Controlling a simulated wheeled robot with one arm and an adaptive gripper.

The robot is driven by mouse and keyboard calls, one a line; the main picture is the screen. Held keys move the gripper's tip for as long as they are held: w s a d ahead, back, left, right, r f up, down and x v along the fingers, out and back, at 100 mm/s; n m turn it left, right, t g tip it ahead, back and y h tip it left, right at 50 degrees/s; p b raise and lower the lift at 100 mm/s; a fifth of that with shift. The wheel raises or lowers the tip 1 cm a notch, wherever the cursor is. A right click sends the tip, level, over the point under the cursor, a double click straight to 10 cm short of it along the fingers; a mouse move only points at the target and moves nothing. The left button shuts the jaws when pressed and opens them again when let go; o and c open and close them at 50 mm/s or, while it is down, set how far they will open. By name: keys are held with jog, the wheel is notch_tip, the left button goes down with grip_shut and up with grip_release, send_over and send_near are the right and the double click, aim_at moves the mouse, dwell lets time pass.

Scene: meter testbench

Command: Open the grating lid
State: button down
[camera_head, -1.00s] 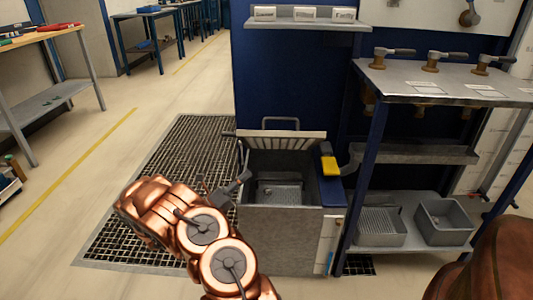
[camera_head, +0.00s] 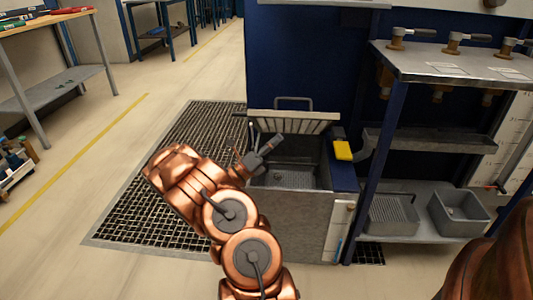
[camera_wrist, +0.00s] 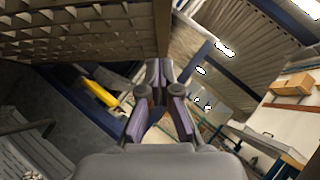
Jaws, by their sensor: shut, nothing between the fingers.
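The grating lid (camera_head: 293,122) is a metal grate with a loop handle behind it. It is raised and tilted at the back of the grey basin (camera_head: 300,215), leaving the basin's inside visible. In the wrist view the lid's slatted side (camera_wrist: 80,35) fills the upper left, close to the fingers. My gripper (camera_head: 274,142) is over the basin's left part, just below the lid's front edge. Its fingers (camera_wrist: 155,92) are together with nothing between them. I cannot tell whether they touch the lid.
A yellow-ended part (camera_head: 342,150) sits at the basin's right edge. A metal shelf rack (camera_head: 440,62) with valve handles and grey trays (camera_head: 458,212) stands at the right. A floor grate (camera_head: 165,190) lies left of the basin, with open floor beyond. A blue panel rises behind.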

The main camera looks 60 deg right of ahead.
aim_at(287, 118)
jog(key=shift+w+d+r+b, duration=0.15)
jog(key=shift+d+r+b, duration=0.3)
jog(key=shift+d+r, duration=0.4)
jog(key=shift+w+d+r+b, duration=0.15)
jog(key=shift+d+r+b, duration=0.4)
jog(key=shift+r, duration=0.45)
jog(key=shift+r, duration=0.1)
